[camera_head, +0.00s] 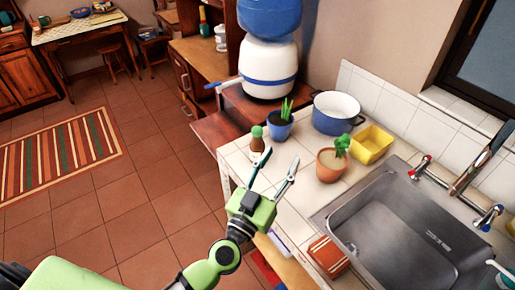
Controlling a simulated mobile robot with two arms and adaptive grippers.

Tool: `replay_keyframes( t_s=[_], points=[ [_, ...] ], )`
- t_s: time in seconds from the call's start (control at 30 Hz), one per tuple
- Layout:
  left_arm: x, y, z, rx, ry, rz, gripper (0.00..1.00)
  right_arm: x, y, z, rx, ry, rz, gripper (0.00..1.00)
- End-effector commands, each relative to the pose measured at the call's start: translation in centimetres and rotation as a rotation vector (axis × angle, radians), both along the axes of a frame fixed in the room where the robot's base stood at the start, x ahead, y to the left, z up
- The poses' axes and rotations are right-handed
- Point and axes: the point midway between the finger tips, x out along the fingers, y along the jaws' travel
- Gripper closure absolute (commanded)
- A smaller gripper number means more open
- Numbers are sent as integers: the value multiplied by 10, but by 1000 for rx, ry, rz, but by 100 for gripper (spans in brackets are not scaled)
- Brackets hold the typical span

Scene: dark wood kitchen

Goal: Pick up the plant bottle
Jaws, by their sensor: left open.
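A small brown bottle with a green top (257,144) stands upright near the counter's left edge; it looks like the plant bottle. My left gripper (281,155) is open and empty over the counter, its fingers pointing away from me. Its left fingertip shows just right of the bottle in the picture; I cannot tell whether they touch. The bottle is not between the fingers. A terracotta pot with a green plant (331,166) stands to the right of the fingers. A blue pot with a green plant (280,124) stands behind the bottle.
A metal sink (402,240) fills the counter's right side. A large white-and-blue dispenser (268,67) stands behind.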

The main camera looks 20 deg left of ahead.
Motion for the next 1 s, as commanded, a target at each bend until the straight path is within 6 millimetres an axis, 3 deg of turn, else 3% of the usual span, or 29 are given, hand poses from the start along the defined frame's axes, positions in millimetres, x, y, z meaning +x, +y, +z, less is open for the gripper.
replay_keyframes(
  t_s=[0.13, 0.3, 0.47, 0.8, 1.0],
  points=[
    [19, 49, -25, 8, 76, 225, 56, 0, -5, 1, -6, 0, 0, 56],
    [23, 79, -52, 39, 169, 362, 56, 0, -8, 1, -9, 0, -1, 56],
    [35, 88, -57, 50, 190, 393, 56, 1, -8, 3, -9, 0, -1, 56],
    [96, 98, -57, 48, 188, 391, 56, 1, -7, 6, -8, -1, -2, 56],
    [110, 100, -57, 47, 190, 389, 56, 1, -4, 6, -5, -1, -1, 56]
  ],
)
